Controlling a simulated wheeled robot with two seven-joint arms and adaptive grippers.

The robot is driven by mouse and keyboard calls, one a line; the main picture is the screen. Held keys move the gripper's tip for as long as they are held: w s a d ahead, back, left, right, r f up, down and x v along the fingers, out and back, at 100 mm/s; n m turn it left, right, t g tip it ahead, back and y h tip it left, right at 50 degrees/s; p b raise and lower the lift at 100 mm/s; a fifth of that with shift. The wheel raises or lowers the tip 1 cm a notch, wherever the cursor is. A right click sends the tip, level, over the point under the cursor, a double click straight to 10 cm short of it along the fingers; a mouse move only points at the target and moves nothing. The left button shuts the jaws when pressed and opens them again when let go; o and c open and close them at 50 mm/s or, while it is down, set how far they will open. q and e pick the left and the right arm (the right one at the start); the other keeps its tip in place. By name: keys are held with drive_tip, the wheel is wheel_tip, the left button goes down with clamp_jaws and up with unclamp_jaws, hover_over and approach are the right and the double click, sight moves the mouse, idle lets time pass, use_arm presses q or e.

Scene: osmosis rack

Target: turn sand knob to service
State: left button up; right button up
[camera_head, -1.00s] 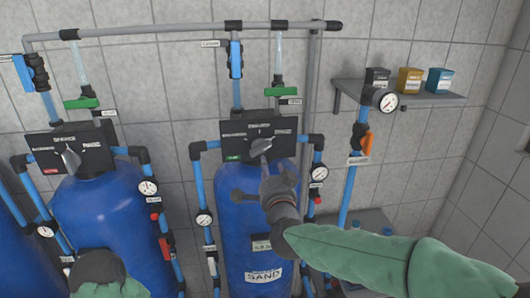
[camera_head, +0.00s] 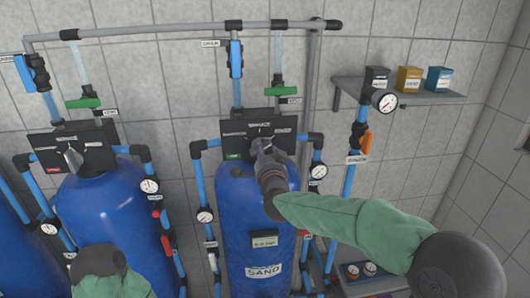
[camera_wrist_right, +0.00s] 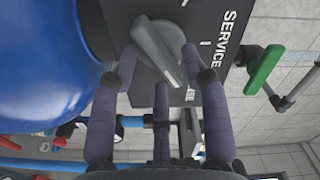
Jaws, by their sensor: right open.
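The sand tank (camera_head: 232,215) is the blue middle tank with a SAND label (camera_head: 263,271). A black control head (camera_head: 236,128) sits on top. In the wrist view its grey bar-shaped knob (camera_wrist_right: 156,50) is close in front of my right gripper (camera_wrist_right: 160,70), between the fingertips. The bar lies crosswise to the SERVICE mark (camera_wrist_right: 222,40), not in line with it. In the head view my open right gripper (camera_head: 264,148) reaches the knob from below and mostly hides it. Contact cannot be told. My left gripper is out of view; only part of its arm shows.
Another blue tank (camera_head: 110,215) with its own knob (camera_head: 74,157) stands left. Pressure gauges (camera_head: 317,172) and blue pipes (camera_head: 198,180) flank the sand tank. A green valve handle (camera_head: 281,91) is above it. A shelf (camera_head: 420,99) with small boxes hangs at right.

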clamp_jaws()
drive_tip(key=shift+n, duration=0.3)
drive_tip(key=n, duration=0.2)
drive_tip(key=n+p, duration=0.2)
drive_tip(key=n, duration=0.1)
drive_tip(key=shift+r+n, duration=0.3)
drive_tip(key=shift+r, duration=0.05)
drive_tip(key=n, duration=0.2)
drive_tip(key=n+p, duration=0.2)
drive_tip(key=n, duration=0.1)
drive_tip(key=shift+a+n, duration=0.25)
drive_tip(key=shift+n, duration=0.05)
unclamp_jaws()
